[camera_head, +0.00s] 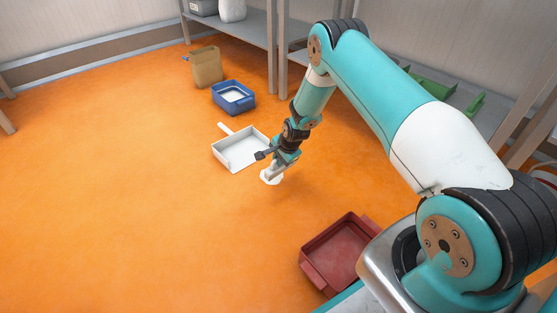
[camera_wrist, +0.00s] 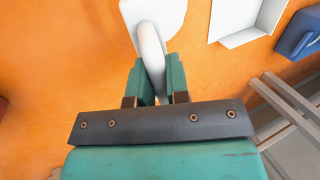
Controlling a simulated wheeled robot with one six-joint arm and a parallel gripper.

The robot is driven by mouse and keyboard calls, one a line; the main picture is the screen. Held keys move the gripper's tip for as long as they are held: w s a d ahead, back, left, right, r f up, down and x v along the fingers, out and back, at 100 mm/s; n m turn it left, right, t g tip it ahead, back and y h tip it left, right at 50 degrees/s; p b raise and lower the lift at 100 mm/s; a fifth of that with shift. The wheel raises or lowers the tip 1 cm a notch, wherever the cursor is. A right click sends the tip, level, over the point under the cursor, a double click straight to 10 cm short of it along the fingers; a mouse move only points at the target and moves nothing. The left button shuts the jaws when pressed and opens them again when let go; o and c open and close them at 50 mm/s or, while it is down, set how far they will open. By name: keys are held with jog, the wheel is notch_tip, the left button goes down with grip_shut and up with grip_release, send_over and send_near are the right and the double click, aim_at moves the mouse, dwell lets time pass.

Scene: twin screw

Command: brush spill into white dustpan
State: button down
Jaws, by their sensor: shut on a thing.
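The white dustpan (camera_head: 243,163) lies on the orange floor, its handle pointing to the upper left. Part of it shows at the upper right of the wrist view (camera_wrist: 240,38). My gripper (camera_head: 277,167) is low over the floor, just right of the dustpan. In the wrist view my gripper (camera_wrist: 154,78) is shut on the curved white handle of what looks like the brush (camera_wrist: 152,42). Its flat white head (camera_wrist: 172,14) extends beyond the fingers, partly cut off by the frame. I cannot make out the spill in either view.
A blue tray (camera_head: 233,105) and a tan bag or box (camera_head: 206,67) stand behind the dustpan. A dark red tray (camera_head: 335,252) lies in front, near my base. Grey shelving (camera_head: 240,27) lines the back and right. The floor at left is clear.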

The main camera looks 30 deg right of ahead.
jog(key=shift+w+d+f, duration=0.15)
jog(key=shift+d+f, duration=0.05)
jog(key=shift+f, duration=0.1)
jog(key=shift+d+f+b, duration=0.1)
jog(key=shift+f+b, duration=0.4)
notch_tip(320, 180, down, 6)
jog(key=b, duration=0.5)
jog(key=shift+d+f, duration=0.1)
jog(key=w+a+b, duration=0.1)
jog(key=w+b, duration=0.1)
jog(key=w, duration=0.2)
jog(key=w+a+b, duration=0.1)
jog(key=w+b, duration=0.2)
jog(key=w, duration=0.2)
jog(key=w+b, duration=0.2)
jog(key=w, duration=0.2)
jog(key=shift+w+a+r, duration=0.25)
jog(key=shift+w+a, duration=0.1)
jog(key=shift+a, duration=0.05)
jog(key=shift+w+p+v, duration=0.2)
jog(key=shift+p+v, duration=1.05)
jog(key=shift+w+p+v, duration=0.2)
jog(key=shift+p+v, duration=1)
jog(key=shift+a+r, duration=0.1)
jog(key=shift+r, duration=0.15)
